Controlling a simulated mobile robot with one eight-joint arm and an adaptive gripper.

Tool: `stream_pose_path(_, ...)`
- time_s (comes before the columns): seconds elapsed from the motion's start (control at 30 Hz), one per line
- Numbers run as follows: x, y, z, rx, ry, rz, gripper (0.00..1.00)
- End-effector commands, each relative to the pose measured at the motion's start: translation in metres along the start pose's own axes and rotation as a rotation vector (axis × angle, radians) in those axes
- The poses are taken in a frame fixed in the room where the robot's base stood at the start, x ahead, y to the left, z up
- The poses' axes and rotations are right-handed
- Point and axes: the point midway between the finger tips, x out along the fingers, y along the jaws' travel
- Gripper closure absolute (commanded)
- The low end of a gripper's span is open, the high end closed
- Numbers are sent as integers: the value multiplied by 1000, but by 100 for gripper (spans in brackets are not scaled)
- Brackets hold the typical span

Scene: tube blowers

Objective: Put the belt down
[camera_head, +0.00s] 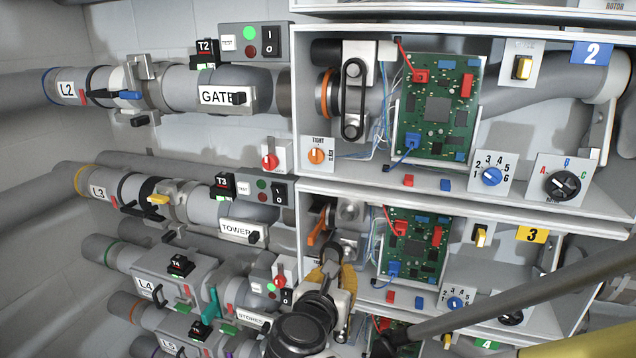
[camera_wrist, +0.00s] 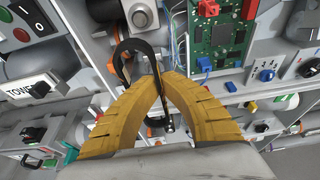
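The belt (camera_wrist: 133,43) is a thin black loop in the wrist view. It is pinched at the tips of my gripper's (camera_wrist: 158,82) two curved yellow fingers, which meet around it. Part of the belt bends above and left of the fingertips, and another part hangs below them. In the head view my gripper (camera_head: 331,268) is in front of the left part of the bay marked 3; the held belt is hard to make out there. Another black belt (camera_head: 353,98) runs around two pulleys in the bay marked 2.
A green circuit board (camera_head: 414,240) with wires stands right of my gripper in bay 3. Grey tubes, including L3 (camera_head: 110,190), with clamps and switch boxes fill the left side. The shelf (camera_head: 540,200) between bays 2 and 3 lies above my gripper.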

Motion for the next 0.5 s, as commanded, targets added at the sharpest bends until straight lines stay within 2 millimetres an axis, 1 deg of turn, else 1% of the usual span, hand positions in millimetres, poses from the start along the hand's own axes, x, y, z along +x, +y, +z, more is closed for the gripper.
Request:
stream_pose_path(0.03, 4, 0, -12, 0, 0, 0, 100)
stream_pose_path(0.17, 12, 0, -38, 0, 0, 0, 100)
stream_pose_path(0.27, 20, 0, -65, 0, 0, 0, 100)
stream_pose_path(0.5, 42, 0, -137, 0, 0, 0, 100)
